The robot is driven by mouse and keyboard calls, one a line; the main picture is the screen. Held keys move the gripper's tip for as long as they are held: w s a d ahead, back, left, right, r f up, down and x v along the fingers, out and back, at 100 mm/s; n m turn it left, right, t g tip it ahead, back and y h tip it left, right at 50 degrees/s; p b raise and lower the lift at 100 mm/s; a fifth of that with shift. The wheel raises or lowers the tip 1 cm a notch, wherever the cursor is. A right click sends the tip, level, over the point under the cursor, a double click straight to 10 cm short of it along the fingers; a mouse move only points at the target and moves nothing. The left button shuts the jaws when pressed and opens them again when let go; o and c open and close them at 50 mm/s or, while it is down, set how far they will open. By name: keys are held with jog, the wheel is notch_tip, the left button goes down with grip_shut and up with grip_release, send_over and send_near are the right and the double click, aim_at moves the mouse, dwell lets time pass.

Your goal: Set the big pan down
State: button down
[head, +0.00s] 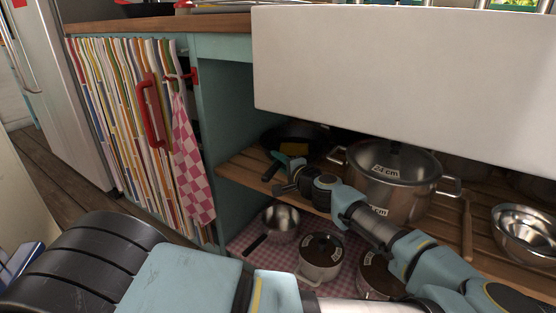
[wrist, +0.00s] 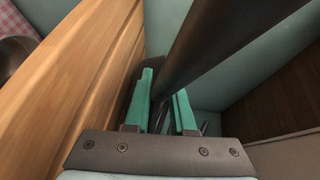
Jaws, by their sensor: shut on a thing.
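A dark pan (head: 285,134), which I take to be the big pan, is at the left end of the wooden slatted shelf (head: 238,165), beside the teal side wall. My gripper (head: 284,163) is at its near side, over the shelf's front left part. In the wrist view, my gripper (wrist: 163,92) has its green fingers on either side of a long dark bar (wrist: 217,45), apparently the pan's handle, and is shut on it. I cannot tell whether the pan's base touches the shelf. A small yellow-brown patch (head: 294,149) shows at the pan.
A large lidded steel pot (head: 385,190) stands on the shelf just right of my arm, with a steel bowl (head: 525,232) farther right. A white panel (head: 400,80) hangs over the shelf. Smaller pots, including a saucepan (head: 281,219), stand on the checked lower level.

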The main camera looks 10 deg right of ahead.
dwell(0.4)
jog(key=shift+f+b, duration=0.5)
jog(key=shift+f, duration=0.4)
jog(key=c, duration=0.7)
grip_release()
jog(key=shift+f, duration=0.15)
jog(key=shift+c, duration=0.2)
jog(key=c, duration=0.3)
jog(key=shift+s, duration=0.1)
jog(key=shift+c, duration=0.2)
